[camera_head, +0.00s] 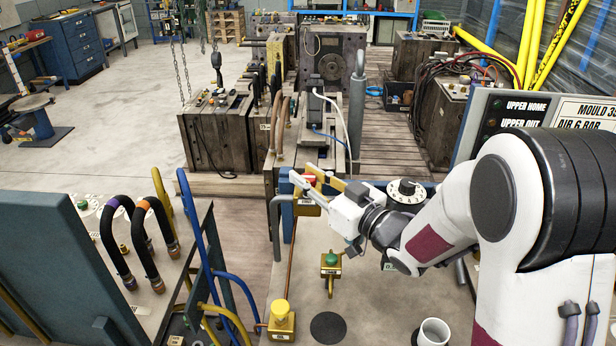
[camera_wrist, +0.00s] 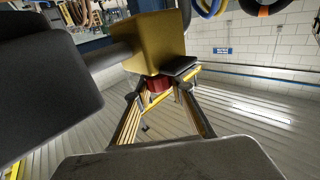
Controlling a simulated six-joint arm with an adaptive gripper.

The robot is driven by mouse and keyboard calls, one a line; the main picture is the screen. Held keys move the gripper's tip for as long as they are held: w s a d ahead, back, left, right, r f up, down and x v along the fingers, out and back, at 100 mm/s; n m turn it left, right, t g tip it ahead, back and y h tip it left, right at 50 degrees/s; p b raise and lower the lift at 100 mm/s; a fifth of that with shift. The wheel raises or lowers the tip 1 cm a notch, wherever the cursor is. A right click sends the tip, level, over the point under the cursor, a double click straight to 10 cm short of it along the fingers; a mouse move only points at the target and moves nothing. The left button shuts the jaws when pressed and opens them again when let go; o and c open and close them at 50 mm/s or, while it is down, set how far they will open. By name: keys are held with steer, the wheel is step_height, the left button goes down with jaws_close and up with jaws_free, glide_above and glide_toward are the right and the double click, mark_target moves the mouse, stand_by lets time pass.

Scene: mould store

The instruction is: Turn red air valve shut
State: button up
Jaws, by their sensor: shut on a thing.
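The red air valve (camera_head: 309,180) shows as a small red patch between my fingertips in the camera_head view, on a yellow block (camera_head: 306,208) at the left of the bench. My gripper (camera_head: 312,179) reaches it from the right and is shut on it. In the camera_wrist view, the red knob (camera_wrist: 157,83) sits under a gold block (camera_wrist: 152,42), with a finger on either side of it. The fingers hide part of the knob, and I cannot tell its exact turn.
A green-button valve (camera_head: 331,261) and a yellow-capped one (camera_head: 281,311) stand on the bench nearer me. A black-and-white dial (camera_head: 406,190) is right of my gripper. A grey bent pipe (camera_head: 275,222) and a blue rail (camera_head: 203,231) rise to the left. A white cup (camera_head: 433,332) stands in front.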

steer(key=shift+a+f+m+t+h, duration=0.1)
steer(key=shift+m+t+h, duration=1)
steer(key=shift+h, duration=0.5)
steer(key=shift+m+t+h, duration=0.9)
steer(key=shift+m+h, duration=0.4)
steer(key=shift+h, duration=0.3)
steer(key=shift+m+t+h, duration=0.6)
steer(key=shift+m+h, duration=1.2)
steer(key=shift+h, duration=0.9)
steer(key=shift+m+h, duration=0.6)
steer(key=shift+h, duration=0.4)
steer(key=shift+m+g+h, duration=0.4)
steer(key=shift+m+h, duration=0.65)
steer(key=shift+h, duration=0.55)
steer(key=shift+m+g+h, duration=0.4)
steer(key=shift+m+h, duration=0.65)
steer(key=shift+h, duration=0.55)
steer(key=shift+m+g+h, duration=1.5)
steer(key=shift+m+h, duration=0.3)
steer(key=shift+h, duration=0.5)
steer(key=shift+m+g+h, duration=0.4)
steer(key=shift+h, duration=0.1)
steer(key=o, duration=1.1)
steer(key=shift+o, duration=0.2)
